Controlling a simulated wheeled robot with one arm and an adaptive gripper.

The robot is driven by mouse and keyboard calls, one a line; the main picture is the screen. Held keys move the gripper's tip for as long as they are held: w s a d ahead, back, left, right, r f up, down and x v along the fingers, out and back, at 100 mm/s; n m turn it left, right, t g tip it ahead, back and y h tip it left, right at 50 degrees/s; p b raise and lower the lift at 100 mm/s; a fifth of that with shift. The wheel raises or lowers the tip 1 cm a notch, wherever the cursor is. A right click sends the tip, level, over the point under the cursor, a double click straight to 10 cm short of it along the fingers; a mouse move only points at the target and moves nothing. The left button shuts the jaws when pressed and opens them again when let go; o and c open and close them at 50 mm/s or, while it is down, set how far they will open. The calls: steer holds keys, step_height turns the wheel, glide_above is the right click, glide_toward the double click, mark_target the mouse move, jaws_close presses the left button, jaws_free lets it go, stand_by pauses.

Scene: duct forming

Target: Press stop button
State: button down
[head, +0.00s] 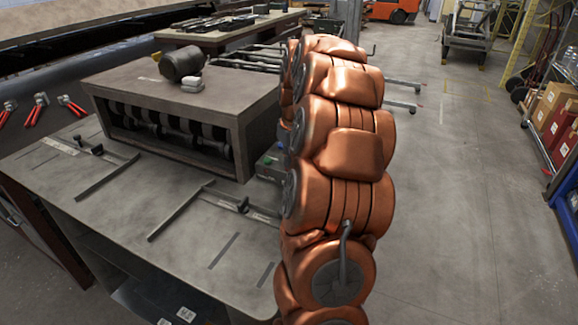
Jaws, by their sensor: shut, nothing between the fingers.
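A grey roll-forming machine (165,95) stands on a metal table, with dark rollers in its open front. A small control box (270,167) with a green patch sits at the machine's right end, beside my copper arm. I cannot make out a stop button; my arm covers the area right of the box. My arm rises from the bottom of the view past the machine's right end. My gripper does not show; the far end of the arm is hidden behind its own links.
The metal table (190,255) carries flat guide bars (205,208). Rods stick out behind my arm at right. Another workbench stands behind. Shelves with boxes (560,125) stand far right, with clear floor (450,190) between.

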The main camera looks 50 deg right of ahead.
steer(key=shift+r, duration=0.1)
steer(key=shift+r+p, duration=0.6)
steer(key=shift+r, duration=2.8)
